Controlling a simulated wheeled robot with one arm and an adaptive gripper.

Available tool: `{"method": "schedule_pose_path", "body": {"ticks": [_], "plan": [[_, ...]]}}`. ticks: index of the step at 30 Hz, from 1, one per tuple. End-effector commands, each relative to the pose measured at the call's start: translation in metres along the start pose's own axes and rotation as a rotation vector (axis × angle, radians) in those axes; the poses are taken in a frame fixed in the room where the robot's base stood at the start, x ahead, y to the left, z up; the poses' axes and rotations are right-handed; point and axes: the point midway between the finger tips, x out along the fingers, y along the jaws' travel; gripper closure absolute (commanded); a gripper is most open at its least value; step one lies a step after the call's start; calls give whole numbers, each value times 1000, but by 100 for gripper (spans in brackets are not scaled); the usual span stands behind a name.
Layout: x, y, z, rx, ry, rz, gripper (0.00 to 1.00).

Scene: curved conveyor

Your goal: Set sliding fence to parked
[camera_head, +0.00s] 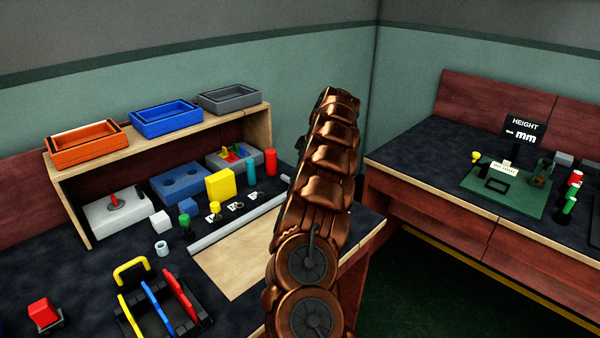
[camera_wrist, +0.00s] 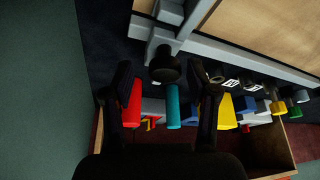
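The sliding fence is probably the long grey bar (camera_head: 240,223) along the edge of a tan board on the left bench; my arm covers its right end. In the wrist view a grey bar (camera_wrist: 250,55) runs diagonally beside the tan board, with a grey block (camera_wrist: 158,38) and a round black knob (camera_wrist: 165,66) at its left end. My gripper (camera_wrist: 160,70) is open, one black finger on each side of the knob in the picture. I cannot tell whether either touches it. In the head view my gripper is not visible. No parked mark is readable.
The tan board (camera_head: 238,268) lies in front of the bar. A wooden shelf (camera_head: 160,130) with trays stands behind. A second bench (camera_head: 420,160) is at right.

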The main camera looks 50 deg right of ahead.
Motion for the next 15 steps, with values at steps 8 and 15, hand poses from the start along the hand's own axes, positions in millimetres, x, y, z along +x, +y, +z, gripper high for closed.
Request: {"method": "schedule_pose_path", "body": {"ticks": [8, 15], "plan": [[-8, 0, 0, 0, 1, 1, 42], [-47, 1, 1, 2, 1, 4, 42]]}}
